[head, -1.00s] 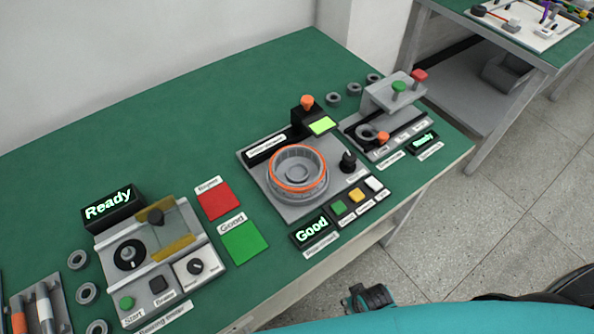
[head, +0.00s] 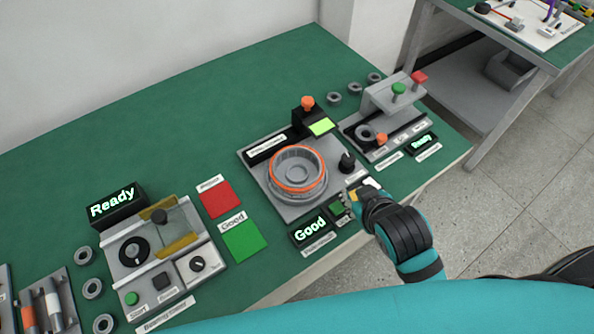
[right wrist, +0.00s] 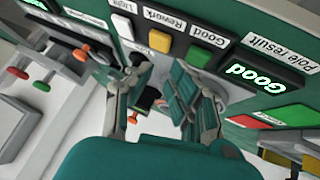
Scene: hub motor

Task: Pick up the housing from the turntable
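The housing (head: 299,188) is a round grey ring with an orange rim, sitting on the turntable station's grey plate (head: 263,182) in the head view. What lies under the ring is mostly hidden. My right gripper (head: 353,196) is over the button row at the plate's near right side, apart from the housing. In the right wrist view the right gripper (right wrist: 155,92) has its two fingers spread, with nothing held between them. I cannot make out the housing in that view. My left gripper is not in view.
A black knob (head: 347,162) stands right of the housing, and a black post with an orange knob (head: 307,104) behind it. The Good display (head: 309,231) is in front. A grey press fixture (head: 390,97) stands at right. Red (head: 220,200) and green (head: 241,240) pads lie left.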

